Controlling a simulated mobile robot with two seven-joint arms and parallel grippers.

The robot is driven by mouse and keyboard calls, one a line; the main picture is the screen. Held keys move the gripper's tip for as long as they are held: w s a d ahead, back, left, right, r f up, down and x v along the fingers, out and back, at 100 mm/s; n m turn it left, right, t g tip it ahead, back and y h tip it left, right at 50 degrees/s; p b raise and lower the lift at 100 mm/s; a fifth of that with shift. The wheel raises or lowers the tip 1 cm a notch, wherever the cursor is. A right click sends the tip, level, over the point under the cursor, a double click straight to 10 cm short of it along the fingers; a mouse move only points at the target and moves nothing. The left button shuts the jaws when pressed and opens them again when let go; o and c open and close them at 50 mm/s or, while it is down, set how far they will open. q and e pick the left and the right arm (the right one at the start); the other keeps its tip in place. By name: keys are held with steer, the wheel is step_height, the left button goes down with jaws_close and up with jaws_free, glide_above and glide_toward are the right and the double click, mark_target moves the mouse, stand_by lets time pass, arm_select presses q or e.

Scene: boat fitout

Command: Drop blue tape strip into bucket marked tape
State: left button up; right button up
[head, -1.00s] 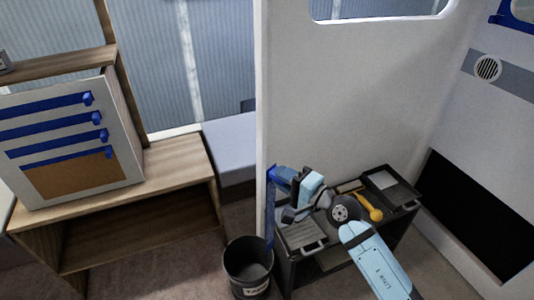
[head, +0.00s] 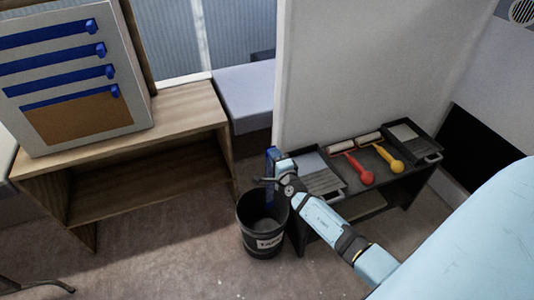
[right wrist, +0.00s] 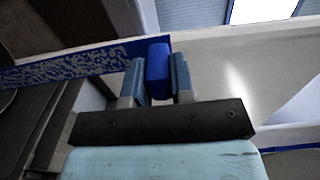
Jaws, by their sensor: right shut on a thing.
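My right gripper (head: 268,180) is at the end of the partition wall, just above the bucket. In the right wrist view, its fingers (right wrist: 157,80) are shut on the blue tab of the tape strip (right wrist: 158,68). The strip's mottled face stretches left from the fingers (right wrist: 85,62). In the head view the blue strip (head: 271,190) hangs down towards the bucket. I cannot tell whether any of it still touches the wall edge. The black bucket (head: 251,222), with a white label reading TAPE, stands on the floor below. My left gripper is not clearly seen.
Several blue strips lie on a pale panel (head: 82,68) on the wooden bench (head: 185,110) at left. A dark shelf (head: 385,185) holds trays and red and yellow rollers. The partition (head: 370,70) stands behind it. A dark curved piece (head: 50,284) lies lower left, unidentified.

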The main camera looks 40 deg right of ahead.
arm_select(q)
step_height(320, 180, down, 6)
steer(key=w+d+t+b, duration=0.1)
steer(key=d+b, duration=0.1)
steer(key=b, duration=1.3)
steer(key=w+d+r+m+t+h+b, duration=0.1)
steer(key=d+r+t+h+b, duration=0.3)
steer(key=r+b, duration=0.4)
steer(key=w+d+h+b, duration=0.1)
steer(key=b, duration=0.2)
steer(key=shift+w+d+t+h+b, duration=0.3)
steer(key=shift+w+h+b, duration=0.05)
steer(key=shift+h, duration=0.05)
steer(key=shift+r, duration=0.1)
